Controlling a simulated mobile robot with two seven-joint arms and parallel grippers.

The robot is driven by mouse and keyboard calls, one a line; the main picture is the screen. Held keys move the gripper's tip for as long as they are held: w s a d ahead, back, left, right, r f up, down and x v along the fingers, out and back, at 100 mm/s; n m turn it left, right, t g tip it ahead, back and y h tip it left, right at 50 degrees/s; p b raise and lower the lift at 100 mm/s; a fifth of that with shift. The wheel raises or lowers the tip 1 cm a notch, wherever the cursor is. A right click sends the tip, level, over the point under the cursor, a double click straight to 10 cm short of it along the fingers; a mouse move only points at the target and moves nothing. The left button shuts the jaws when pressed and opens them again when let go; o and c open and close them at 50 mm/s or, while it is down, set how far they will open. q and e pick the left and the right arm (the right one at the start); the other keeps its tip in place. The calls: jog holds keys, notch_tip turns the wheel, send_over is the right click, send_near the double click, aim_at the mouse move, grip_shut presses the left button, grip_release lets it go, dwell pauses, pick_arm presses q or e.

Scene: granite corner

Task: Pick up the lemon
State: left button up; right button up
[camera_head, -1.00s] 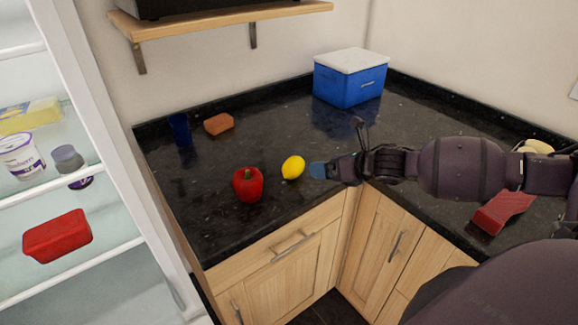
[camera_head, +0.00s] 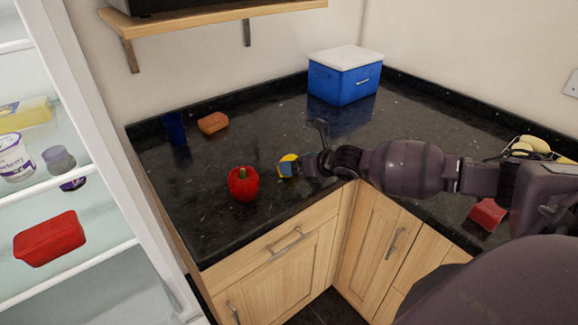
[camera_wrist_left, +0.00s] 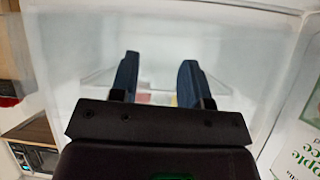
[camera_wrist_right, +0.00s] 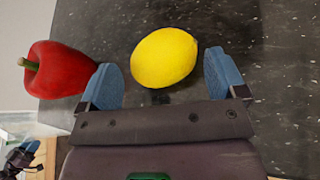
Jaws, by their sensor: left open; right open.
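The yellow lemon (camera_head: 285,159) lies on the dark counter in the head view, partly hidden by my right gripper (camera_head: 288,166). In the right wrist view the lemon (camera_wrist_right: 165,57) lies between and just ahead of the two blue fingertips of my right gripper (camera_wrist_right: 166,85). The fingers are open, and a gap shows between the lemon and the right finger. My left gripper (camera_wrist_left: 158,80) is open and empty in its own wrist view, facing a blurred white fridge interior. It is not in the head view.
A red pepper (camera_head: 243,184) stands left of the lemon, close to the right gripper's finger in the right wrist view (camera_wrist_right: 62,70). A blue cup (camera_head: 175,128), a sponge (camera_head: 213,123) and a blue cooler box (camera_head: 345,82) stand farther back. The counter behind the lemon is clear.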

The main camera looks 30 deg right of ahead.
jog(key=shift+w+a+f, duration=0.25)
jog(key=shift+w+f, duration=0.1)
jog(key=shift+w, duration=0.2)
pick_arm(q)
jog(key=shift+s+f, duration=0.15)
jog(key=shift+s, duration=0.05)
jog(key=shift+s, duration=0.1)
pick_arm(e)
jog(key=shift+c, duration=0.2)
jog(key=c, duration=0.7)
jog(key=shift+r, duration=0.25)
jog(key=shift+c, duration=0.7)
pick_arm(q)
jog(key=shift+r+p, duration=0.6)
jog(key=shift+r, duration=0.15)
pick_arm(e)
notch_tip(320, 180, up, 20)
jog(key=shift+f, duration=0.2)
jog(key=shift+c, duration=1.2)
